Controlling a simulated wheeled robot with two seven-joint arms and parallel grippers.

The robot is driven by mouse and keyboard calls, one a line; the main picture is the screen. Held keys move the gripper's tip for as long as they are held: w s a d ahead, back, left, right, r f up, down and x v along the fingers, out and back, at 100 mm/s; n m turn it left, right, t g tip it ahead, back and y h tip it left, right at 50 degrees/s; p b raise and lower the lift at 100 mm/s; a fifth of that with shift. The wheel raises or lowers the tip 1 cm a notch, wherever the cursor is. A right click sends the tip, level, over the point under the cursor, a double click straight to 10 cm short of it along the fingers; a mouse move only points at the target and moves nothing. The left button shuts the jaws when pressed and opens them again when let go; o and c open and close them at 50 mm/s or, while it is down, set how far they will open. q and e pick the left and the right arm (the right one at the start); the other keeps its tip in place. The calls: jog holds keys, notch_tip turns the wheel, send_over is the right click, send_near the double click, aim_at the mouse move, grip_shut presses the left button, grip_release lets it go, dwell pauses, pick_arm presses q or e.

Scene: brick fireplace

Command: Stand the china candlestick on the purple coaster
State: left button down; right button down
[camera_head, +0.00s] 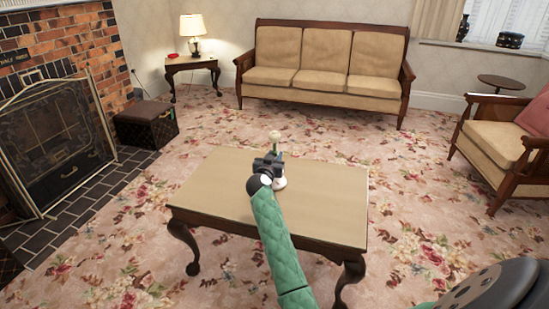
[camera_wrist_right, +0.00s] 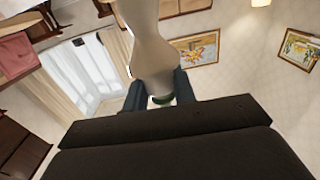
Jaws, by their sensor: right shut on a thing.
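The china candlestick (camera_head: 281,183) is pale, with a rounded top and a wider base, and looks upright over the low table. My right gripper (camera_head: 271,160) is shut on its stem, covering its middle in the head view. In the right wrist view the pale candlestick (camera_wrist_right: 150,45) stands between the two dark fingers of the gripper (camera_wrist_right: 160,88). I cannot tell whether its base touches the tabletop. The purple coaster does not show in either view; the gripper, arm or candlestick may hide it. My left gripper is out of view.
The low wooden table (camera_head: 215,190) has a bare top on both sides of my arm. A sofa (camera_head: 325,62) stands behind it, an armchair (camera_head: 500,135) at the right, and a dark box (camera_head: 146,124) by the fireplace at the left.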

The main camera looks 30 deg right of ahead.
jog(key=shift+r, duration=0.1)
jog(key=c, duration=1.1)
grip_release()
jog(key=shift+c, duration=0.2)
